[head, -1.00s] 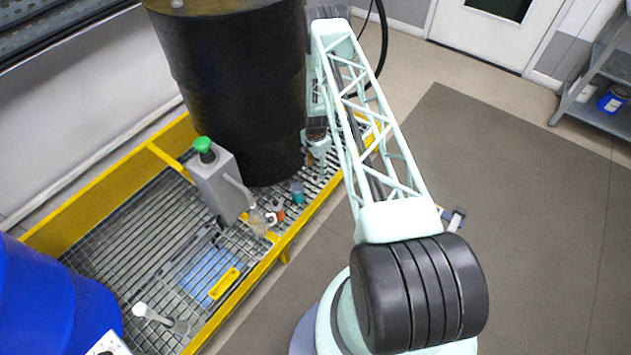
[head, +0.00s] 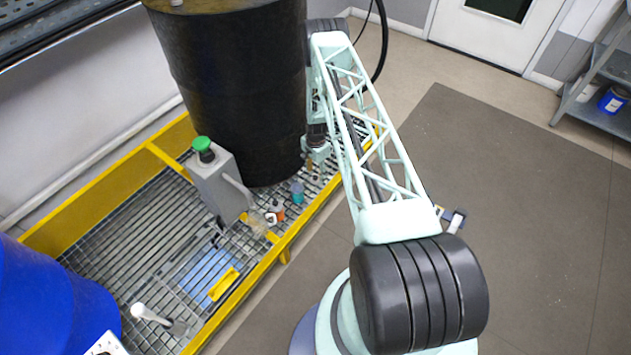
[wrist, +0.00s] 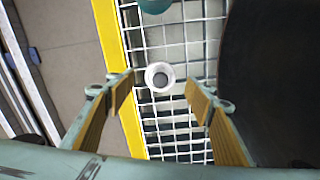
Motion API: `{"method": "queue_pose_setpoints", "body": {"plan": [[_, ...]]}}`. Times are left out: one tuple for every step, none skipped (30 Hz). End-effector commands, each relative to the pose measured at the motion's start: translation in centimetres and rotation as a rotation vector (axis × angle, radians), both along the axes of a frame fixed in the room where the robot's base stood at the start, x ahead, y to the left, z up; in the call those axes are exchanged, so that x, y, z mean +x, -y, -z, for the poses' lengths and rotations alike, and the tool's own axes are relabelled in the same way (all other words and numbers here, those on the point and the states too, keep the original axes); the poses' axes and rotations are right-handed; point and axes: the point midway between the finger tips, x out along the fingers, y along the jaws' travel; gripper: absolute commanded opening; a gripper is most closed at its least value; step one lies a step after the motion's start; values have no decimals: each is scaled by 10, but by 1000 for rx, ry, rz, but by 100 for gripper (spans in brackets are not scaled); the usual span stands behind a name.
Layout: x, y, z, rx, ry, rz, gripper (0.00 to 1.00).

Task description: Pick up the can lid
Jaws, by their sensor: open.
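A small round white piece with a grey centre (wrist: 160,76) shows between my fingers in the wrist view, above the wire grating. I cannot tell for sure whether it is the can lid or the top of a small container. My gripper (wrist: 160,92) is open, with one tan-padded finger on each side of the piece and a gap to both. In the head view my gripper (head: 318,160) is beside the black drum and partly hidden by my arm, and the white piece cannot be made out there.
The black drum (head: 240,90) stands close to my gripper on the grating. The yellow tray rim (wrist: 112,50) runs along the other side. A teal container (head: 297,190) and an orange one (head: 278,208) stand nearby. A grey can with a green cap (head: 216,185) stands further left.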

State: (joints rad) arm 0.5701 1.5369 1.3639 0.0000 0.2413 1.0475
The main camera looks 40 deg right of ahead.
Motion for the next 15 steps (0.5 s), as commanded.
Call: {"method": "queue_pose_setpoints", "body": {"plan": [[0, -1, 8, 0, 0, 0, 49], [0, -1, 12, 0, 0, 0, 49], [0, -1, 16, 0, 0, 0, 49], [0, -1, 18, 0, 0, 0, 49], [0, -1, 21, 0, 0, 0, 49], [0, -1, 24, 0, 0, 0, 49], [0, -1, 27, 0, 0, 0, 49], [0, -1, 28, 0, 0, 0, 49], [0, -1, 30, 0, 0, 0, 49], [0, -1, 31, 0, 0, 0, 49], [0, -1, 32, 0, 1, 0, 49], [0, -1, 33, 0, 1, 0, 49], [0, -1, 33, -1, 1, 0, 49], [0, -1, 33, -1, 1, 0, 49], [0, -1, 33, -1, 1, 0, 49]]}}
